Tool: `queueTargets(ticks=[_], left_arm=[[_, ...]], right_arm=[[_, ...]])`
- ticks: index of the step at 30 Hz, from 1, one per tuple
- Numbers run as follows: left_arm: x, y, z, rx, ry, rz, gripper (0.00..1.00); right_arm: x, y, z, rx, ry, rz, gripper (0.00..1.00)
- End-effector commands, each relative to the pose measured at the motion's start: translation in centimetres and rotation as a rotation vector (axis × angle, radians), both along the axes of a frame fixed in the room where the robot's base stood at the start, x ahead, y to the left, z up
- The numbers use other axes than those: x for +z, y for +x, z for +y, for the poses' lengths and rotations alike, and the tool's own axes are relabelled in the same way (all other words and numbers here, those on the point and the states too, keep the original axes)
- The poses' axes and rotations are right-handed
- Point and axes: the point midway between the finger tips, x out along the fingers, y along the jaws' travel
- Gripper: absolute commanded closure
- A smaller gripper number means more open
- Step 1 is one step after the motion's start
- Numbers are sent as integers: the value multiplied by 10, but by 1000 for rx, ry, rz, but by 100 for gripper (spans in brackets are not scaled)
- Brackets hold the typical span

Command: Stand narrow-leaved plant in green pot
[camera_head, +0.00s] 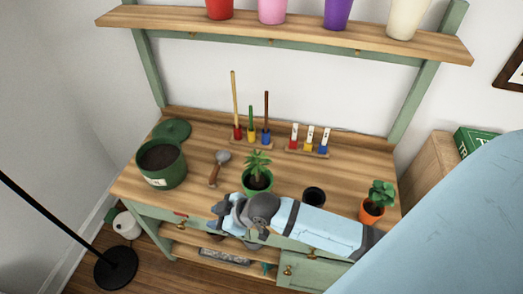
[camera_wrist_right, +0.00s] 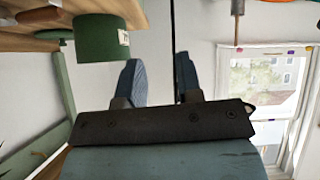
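The narrow-leaved plant (camera_head: 257,160) stands upright in a small green pot (camera_head: 258,181) at the middle of the wooden bench. My right arm reaches in from the right across the bench's front. My right gripper (camera_head: 218,212) is at the front edge, left of and nearer than the small pot. In the right wrist view my right gripper (camera_wrist_right: 160,80) has its two fingers apart with nothing held between them. The arm hides part of the bench front. My left gripper is not in view.
A large dark green tub (camera_head: 165,172) of soil stands left on the bench; it also shows in the wrist view (camera_wrist_right: 98,38). A trowel (camera_head: 217,168), a black cup (camera_head: 314,196) and an orange-potted broad-leaved plant (camera_head: 371,211) flank the small pot. Coloured tools (camera_head: 252,134) stand behind.

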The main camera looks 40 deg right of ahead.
Motion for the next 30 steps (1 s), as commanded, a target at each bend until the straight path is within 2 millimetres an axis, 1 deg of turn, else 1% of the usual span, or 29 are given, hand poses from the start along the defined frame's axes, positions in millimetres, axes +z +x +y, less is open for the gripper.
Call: queueTargets(ticks=[1,6,9,12,16,24,26,29,30], left_arm=[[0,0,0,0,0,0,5],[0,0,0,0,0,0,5],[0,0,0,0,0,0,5],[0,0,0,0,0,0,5],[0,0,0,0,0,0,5],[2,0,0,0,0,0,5],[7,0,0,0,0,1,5],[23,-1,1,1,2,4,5],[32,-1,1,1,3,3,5]], right_arm=[[-17,-19,-2,-80,46,8,67],[-52,-69,-25,-318,127,-12,67],[-66,-96,-39,-410,140,-23,67],[-74,-114,-48,-463,143,-30,67],[-77,-123,-53,-489,144,-35,67],[-76,-123,-53,-488,144,-37,67],[-71,-123,-53,-488,143,-36,67],[-53,-123,-54,-489,142,-36,67],[-44,-123,-54,-489,142,-37,67]])
